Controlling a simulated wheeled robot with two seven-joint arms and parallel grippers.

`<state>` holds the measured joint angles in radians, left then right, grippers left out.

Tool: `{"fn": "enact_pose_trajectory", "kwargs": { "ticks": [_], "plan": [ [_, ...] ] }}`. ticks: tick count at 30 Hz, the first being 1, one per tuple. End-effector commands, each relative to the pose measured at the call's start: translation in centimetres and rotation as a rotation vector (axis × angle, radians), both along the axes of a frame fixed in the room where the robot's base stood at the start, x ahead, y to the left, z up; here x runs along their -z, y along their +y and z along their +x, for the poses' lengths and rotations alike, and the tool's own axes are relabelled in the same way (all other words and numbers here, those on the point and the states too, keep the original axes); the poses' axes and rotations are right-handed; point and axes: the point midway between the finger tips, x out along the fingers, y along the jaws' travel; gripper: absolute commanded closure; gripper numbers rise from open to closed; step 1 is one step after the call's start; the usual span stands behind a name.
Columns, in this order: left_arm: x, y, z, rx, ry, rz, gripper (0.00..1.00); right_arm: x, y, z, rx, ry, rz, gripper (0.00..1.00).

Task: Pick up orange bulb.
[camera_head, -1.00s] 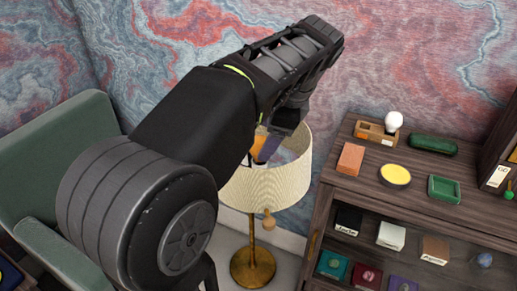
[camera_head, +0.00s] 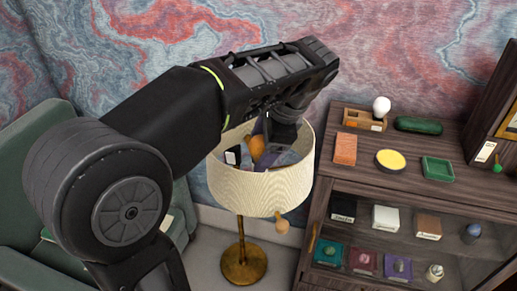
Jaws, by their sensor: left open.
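The orange bulb (camera_head: 257,147) sits inside the open top of the cream lampshade (camera_head: 262,190), on a floor lamp with a brass base (camera_head: 243,264). My left arm reaches across from the left, and my left gripper (camera_head: 270,147) points down into the shade's opening, at the bulb. It is open. Its fingers are dark and partly hidden by the shade and the wrist, so I cannot tell whether they touch the bulb. My right gripper is out of view.
A dark wooden cabinet (camera_head: 400,188) stands close on the right, with a white bulb (camera_head: 381,107), an orange block (camera_head: 345,149), a yellow dish (camera_head: 390,160) and green boxes on top. A green armchair (camera_head: 30,150) is at the left. The marbled wall is behind.

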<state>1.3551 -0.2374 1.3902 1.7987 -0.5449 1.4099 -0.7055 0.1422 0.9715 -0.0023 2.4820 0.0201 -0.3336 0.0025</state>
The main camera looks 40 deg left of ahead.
Motion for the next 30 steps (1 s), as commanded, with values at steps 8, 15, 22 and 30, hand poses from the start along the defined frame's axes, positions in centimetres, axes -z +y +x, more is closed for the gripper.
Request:
{"fn": "enact_pose_trajectory", "kwargs": {
  "ticks": [8, 15, 22, 30],
  "plan": [
    [-0.01, 0.01, 0.00, 0.000, 0.000, 0.000, 0.28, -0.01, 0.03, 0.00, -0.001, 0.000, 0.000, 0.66],
    [-0.01, 0.02, -0.01, 0.000, 0.000, 0.000, 0.48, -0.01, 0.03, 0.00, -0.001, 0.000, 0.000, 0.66],
    [-0.01, 0.02, -0.01, 0.000, 0.000, 0.000, 0.67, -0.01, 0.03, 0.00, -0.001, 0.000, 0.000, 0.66],
    [-0.01, 0.02, -0.01, 0.000, 0.000, 0.000, 0.89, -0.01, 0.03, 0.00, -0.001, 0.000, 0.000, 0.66]
  ]
}}
